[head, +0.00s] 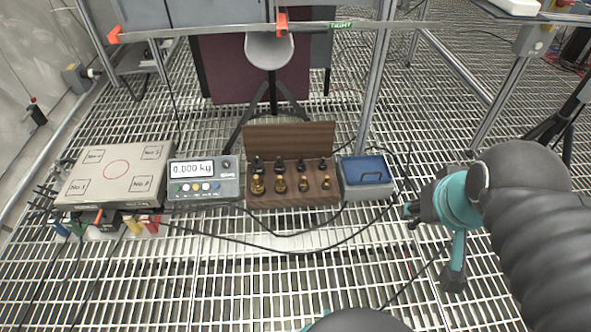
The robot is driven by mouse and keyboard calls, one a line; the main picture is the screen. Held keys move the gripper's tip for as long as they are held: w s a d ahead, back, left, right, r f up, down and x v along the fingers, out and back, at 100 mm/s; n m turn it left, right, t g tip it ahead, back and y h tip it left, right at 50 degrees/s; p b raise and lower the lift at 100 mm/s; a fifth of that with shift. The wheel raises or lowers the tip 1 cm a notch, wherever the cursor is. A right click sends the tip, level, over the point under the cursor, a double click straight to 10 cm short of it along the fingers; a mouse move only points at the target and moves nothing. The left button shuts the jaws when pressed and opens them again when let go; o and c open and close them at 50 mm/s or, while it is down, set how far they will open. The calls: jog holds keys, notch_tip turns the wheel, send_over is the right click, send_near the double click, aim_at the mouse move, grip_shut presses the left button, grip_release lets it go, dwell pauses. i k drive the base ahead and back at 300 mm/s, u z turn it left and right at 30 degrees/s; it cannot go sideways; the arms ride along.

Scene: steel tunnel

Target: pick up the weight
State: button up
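A wooden weight box (293,202) stands open on the grating in the middle of the head view, its lid raised at the back. Brass weights stand upright in its front row, among them a larger one at the left (257,184) and a small one at the right (326,183). Several dark weights (280,165) stand in the row behind. Which weight is meant cannot be told. My gripper (431,246) is at the right, apart from the box, with its teal and dark fingers spread and nothing seen between them.
A scale platform (117,175) with a marked circle sits at the left, next to a display unit (203,180) reading 0.000 kg. A grey box with a blue lid (366,170) stands right of the weights. Black cables (290,251) cross the grating in front. A metal rail (385,24) crosses behind.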

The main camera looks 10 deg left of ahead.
aim_at(257, 183)
jog(key=z, duration=0.05)
jog(key=i, duration=1.25)
jog(key=u, duration=0.65)
